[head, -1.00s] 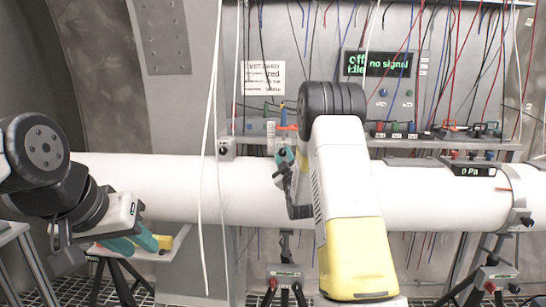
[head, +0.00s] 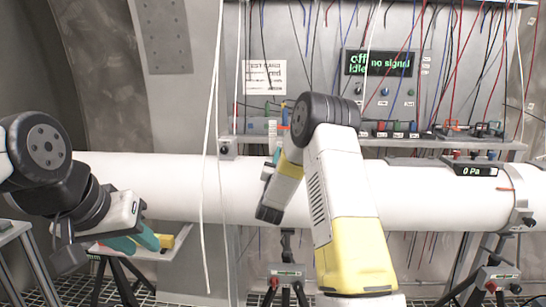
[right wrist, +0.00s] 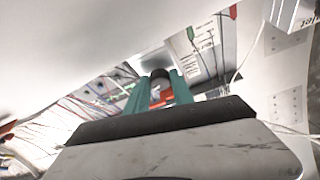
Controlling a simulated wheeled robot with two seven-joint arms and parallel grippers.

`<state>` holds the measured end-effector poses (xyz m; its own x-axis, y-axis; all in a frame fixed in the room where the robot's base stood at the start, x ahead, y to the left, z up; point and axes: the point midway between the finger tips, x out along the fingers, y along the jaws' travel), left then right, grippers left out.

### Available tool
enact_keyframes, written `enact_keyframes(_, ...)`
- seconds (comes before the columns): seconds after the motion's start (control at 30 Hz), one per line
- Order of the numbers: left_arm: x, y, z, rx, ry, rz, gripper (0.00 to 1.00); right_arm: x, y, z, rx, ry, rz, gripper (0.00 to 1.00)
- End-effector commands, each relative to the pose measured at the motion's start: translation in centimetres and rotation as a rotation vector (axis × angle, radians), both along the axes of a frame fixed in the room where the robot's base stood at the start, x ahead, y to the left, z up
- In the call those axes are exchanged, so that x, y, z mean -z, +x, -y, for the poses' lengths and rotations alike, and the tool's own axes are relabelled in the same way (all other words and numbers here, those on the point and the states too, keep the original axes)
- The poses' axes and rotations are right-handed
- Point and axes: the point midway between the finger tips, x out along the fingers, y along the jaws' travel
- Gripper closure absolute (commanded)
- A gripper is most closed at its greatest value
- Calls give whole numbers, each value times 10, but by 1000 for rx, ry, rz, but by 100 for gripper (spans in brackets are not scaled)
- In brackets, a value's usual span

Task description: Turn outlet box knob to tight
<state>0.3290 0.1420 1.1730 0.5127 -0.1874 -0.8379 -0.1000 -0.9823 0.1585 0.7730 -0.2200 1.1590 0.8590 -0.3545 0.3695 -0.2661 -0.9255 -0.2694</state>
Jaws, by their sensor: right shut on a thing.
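In the right wrist view, a dark round knob (right wrist: 160,76) with an orange-red part below it sits between the teal fingers of my right gripper (right wrist: 159,88), which is shut on it. In the head view my right gripper (head: 277,155) points up at the shelf edge, mostly hidden behind its own wrist and arm. The knob and its box cannot be made out clearly there. My left gripper (head: 135,242) is low at the left, its teal fingers apart, near a yellow object (head: 166,241) on a small tray.
A large white pipe (head: 400,193) runs across under the instrument shelf (head: 470,143). Loose cables (head: 219,100) hang in front of the pipe. Tripods stand below.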

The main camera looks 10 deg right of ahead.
Motion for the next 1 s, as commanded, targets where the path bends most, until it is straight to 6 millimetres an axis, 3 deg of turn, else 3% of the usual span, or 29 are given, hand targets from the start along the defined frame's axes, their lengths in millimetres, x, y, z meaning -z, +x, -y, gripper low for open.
enact_keyframes(1.0, 0, 0, 0, 0, 0, 0, 70, -3, 1, -6, 2, 929, 261, 100)
